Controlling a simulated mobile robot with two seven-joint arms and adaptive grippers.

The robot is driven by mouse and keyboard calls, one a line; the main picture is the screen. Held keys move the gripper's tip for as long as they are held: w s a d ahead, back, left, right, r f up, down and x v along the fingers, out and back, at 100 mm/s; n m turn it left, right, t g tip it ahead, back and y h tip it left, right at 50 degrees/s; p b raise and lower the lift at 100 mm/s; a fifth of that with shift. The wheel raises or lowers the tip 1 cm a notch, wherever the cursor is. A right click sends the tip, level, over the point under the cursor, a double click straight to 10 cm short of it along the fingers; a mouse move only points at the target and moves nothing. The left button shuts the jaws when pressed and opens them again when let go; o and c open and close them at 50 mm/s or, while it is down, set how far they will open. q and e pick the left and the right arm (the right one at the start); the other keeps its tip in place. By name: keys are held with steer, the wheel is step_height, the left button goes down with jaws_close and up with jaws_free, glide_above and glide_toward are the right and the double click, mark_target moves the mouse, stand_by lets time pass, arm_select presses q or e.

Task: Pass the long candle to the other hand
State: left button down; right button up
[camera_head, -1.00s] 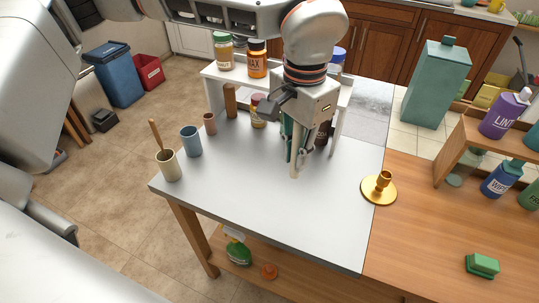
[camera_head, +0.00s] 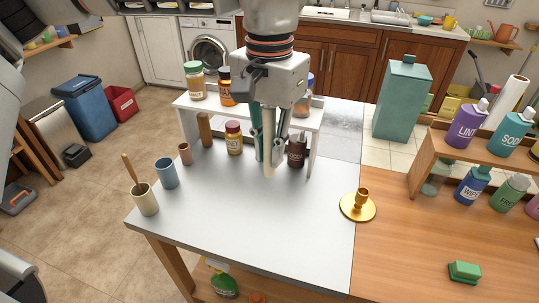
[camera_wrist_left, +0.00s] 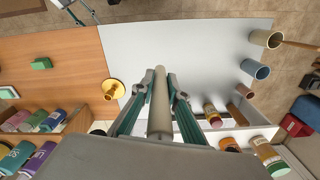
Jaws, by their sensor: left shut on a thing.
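My left gripper (camera_head: 268,162) points down over the grey table and is shut on a long, pale cream candle (camera_head: 269,171). The candle's lower end shows between the fingertips. In the left wrist view the candle (camera_wrist_left: 160,105) lies lengthwise between the two teal fingers of my left gripper (camera_wrist_left: 161,82).
A gold candle holder (camera_head: 358,205) stands right of the gripper. A white shelf (camera_head: 313,135) with jars and bottles stands close behind. Cups (camera_head: 145,200) stand at the left. A bottle rack (camera_head: 425,160) and green sponge (camera_head: 464,271) are at the right. The table's front middle is clear.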

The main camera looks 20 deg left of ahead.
arm_select(q)
steer(key=w+d+n, duration=0.4)
steer(key=w+d, duration=0.2)
steer(key=d, duration=0.5)
steer(key=shift+d, duration=0.4)
steer(key=shift+w+f, duration=0.1)
steer(key=shift+f, duration=0.1)
